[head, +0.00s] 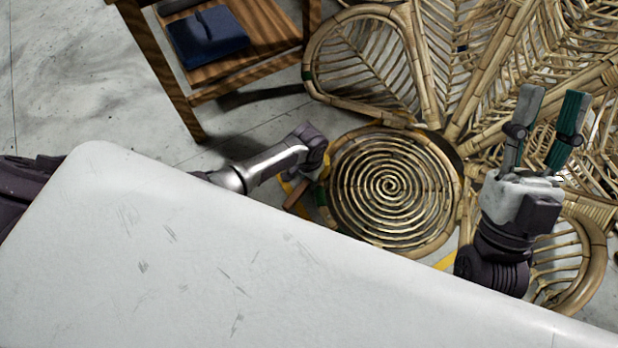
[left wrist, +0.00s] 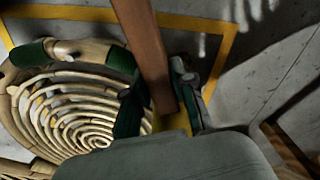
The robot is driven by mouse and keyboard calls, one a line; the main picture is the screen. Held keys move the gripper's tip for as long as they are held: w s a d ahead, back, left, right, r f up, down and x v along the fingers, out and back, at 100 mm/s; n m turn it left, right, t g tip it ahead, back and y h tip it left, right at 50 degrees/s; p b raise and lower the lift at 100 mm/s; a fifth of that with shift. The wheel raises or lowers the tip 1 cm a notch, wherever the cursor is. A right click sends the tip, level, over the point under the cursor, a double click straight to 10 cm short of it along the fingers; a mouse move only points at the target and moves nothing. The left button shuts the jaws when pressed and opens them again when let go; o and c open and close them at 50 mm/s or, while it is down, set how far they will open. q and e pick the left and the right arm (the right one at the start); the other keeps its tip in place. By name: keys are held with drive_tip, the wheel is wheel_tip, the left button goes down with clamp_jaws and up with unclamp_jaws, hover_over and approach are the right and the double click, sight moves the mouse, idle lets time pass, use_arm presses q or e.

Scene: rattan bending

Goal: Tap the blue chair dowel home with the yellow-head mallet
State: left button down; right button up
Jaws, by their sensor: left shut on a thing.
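My left gripper (head: 308,172) is beside the left rim of a round rattan chair seat (head: 392,188) with a spiral weave. It is shut on a brown wooden handle (head: 297,193), probably the mallet's. In the left wrist view the handle (left wrist: 142,40) runs up from between the dark green fingers (left wrist: 160,105). A small yellow patch shows at its lower end; I cannot tell whether it is the mallet head. The seat (left wrist: 75,115) lies left of the handle there. My right gripper (head: 546,125) is open and empty, right of the seat.
Several rattan chair pieces (head: 365,60) crowd the back and right. A wooden table (head: 255,60) with a dark blue item (head: 207,37) on its shelf stands at the back left. Yellow tape (left wrist: 200,22) marks the floor. Open floor (head: 70,80) lies at the left.

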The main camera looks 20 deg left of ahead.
use_arm(q)
drive_tip(key=shift+r+p, duration=1.5)
drive_tip(key=shift+p, duration=0.05)
use_arm(e)
drive_tip(key=w+f+g+h, duration=0.3)
drive_tip(key=w+f+g, duration=0.2)
drive_tip(key=f+g, duration=0.4)
drive_tip(key=shift+w+d+f+h, duration=0.15)
drive_tip(key=shift+w+f+h, duration=0.25)
drive_tip(key=shift+f, duration=1.25)
use_arm(q)
drive_tip(key=shift+w+f, duration=0.1)
drive_tip(key=shift+f, duration=0.15)
use_arm(e)
drive_tip(key=shift+r, duration=0.25)
